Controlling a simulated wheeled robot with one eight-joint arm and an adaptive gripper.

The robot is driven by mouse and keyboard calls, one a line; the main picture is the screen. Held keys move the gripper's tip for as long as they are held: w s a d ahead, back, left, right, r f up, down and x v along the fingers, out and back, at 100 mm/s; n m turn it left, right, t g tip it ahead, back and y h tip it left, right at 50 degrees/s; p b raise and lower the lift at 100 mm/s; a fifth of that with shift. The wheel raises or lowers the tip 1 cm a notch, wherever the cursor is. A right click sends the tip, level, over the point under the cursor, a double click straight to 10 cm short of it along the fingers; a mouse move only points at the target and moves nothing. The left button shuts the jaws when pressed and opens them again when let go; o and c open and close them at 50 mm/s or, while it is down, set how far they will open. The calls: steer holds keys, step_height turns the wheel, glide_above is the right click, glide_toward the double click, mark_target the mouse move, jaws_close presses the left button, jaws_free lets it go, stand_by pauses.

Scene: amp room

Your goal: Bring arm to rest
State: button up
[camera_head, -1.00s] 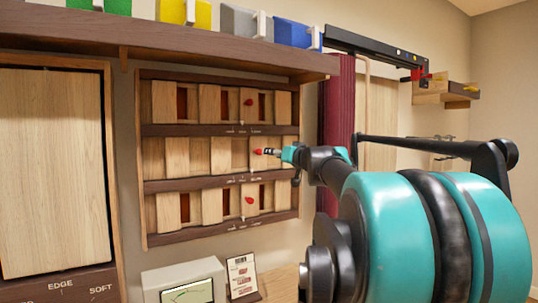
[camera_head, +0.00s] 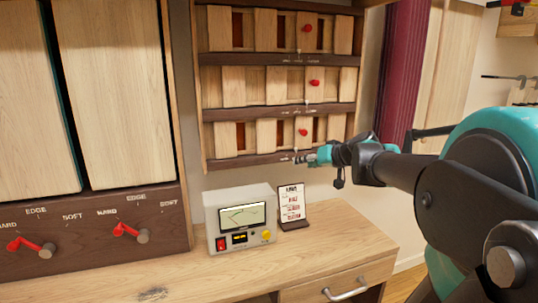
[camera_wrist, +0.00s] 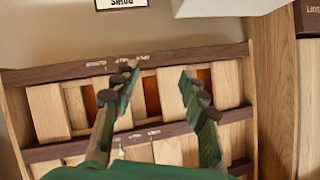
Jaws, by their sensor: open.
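My gripper (camera_head: 305,157) is at the end of my outstretched arm, in front of the lower edge of the wall rack (camera_head: 208,140). In the wrist view my gripper (camera_wrist: 158,84) shows two green fingers with dark tips, spread apart with nothing between them. Wooden sliding panels and dark openings of the rack (camera_wrist: 235,55) lie behind the fingers. The rack has three rows, each with a red knob: top (camera_head: 307,28), middle (camera_head: 314,83) and bottom (camera_head: 303,132). The gripper looks just below the bottom knob in the head view; its distance from the rack cannot be told.
A wooden bench (camera_head: 225,272) stands below, with a white meter box (camera_head: 240,218) and a small printed card (camera_head: 291,203). A cabinet with two red levers (camera_head: 30,246) (camera_head: 130,231) is at left. A dark red curtain (camera_head: 402,70) hangs right of the rack.

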steer(key=s+d+f+m+g+h, duration=0.1)
steer(key=s+d+f+g+h, duration=0.1)
steer(key=s+f, duration=1)
steer(key=s+d+f+m+g+h, duration=0.1)
steer(key=s+d+f+g+h, duration=0.2)
steer(key=s+f, duration=0.9)
step_height(320, 180, down, 6)
steer(key=shift+d+f+g+h, duration=0.1)
steer(key=shift+d+g+h, duration=0.2)
steer(key=shift+g+h, duration=0.55)
